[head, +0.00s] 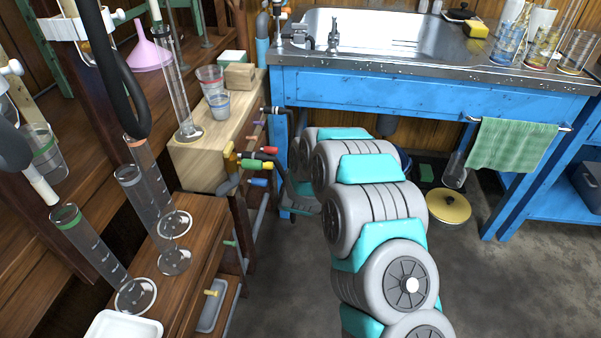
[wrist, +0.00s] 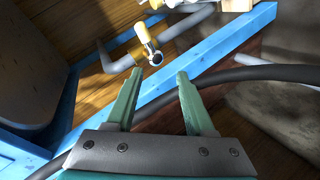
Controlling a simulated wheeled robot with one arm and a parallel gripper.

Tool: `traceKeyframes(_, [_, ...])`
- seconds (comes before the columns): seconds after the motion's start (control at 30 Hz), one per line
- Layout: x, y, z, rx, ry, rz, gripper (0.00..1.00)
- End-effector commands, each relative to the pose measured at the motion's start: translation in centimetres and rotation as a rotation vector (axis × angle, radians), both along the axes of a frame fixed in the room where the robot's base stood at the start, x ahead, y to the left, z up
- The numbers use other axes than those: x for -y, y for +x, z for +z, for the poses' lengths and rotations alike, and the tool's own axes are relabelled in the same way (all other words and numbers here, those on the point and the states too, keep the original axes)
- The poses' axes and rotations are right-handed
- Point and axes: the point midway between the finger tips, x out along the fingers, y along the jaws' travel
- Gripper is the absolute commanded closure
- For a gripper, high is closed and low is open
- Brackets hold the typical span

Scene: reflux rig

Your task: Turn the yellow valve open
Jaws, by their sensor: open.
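The valve's ring end lies a little ahead of the gap, apart from the fingers. My arm partly hides the gripper there.
A red-ended handle (head: 270,150) and a blue handle (head: 258,183) sit close by. A blue bench with a sink (head: 375,35) stands behind. Glass cylinders (head: 150,205) stand on the wooden shelf at left. A dark hose (wrist: 250,75) crosses behind my fingers. Floor at right is mostly clear.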

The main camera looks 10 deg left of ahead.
Motion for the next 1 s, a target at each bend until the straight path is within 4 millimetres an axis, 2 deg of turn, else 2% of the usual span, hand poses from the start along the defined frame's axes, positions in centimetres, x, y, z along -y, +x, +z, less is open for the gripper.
traceKeyframes(0.03, [-0.2, 0.2, -0.9, 0.039, -0.053, 0.001, 0.46])
traceKeyframes(0.2, [0.3, 1.1, -2.6, 0.207, -0.243, -0.011, 0.46])
traceKeyframes(0.5, [1.3, 0.6, -3.5, 0.412, -0.495, -0.036, 0.46])
traceKeyframes(0.73, [1.6, 0.9, -3.4, 0.451, -0.536, -0.044, 0.46])
traceKeyframes(1.0, [1.7, 3.4, -3.7, 0.447, -0.535, -0.045, 0.46])
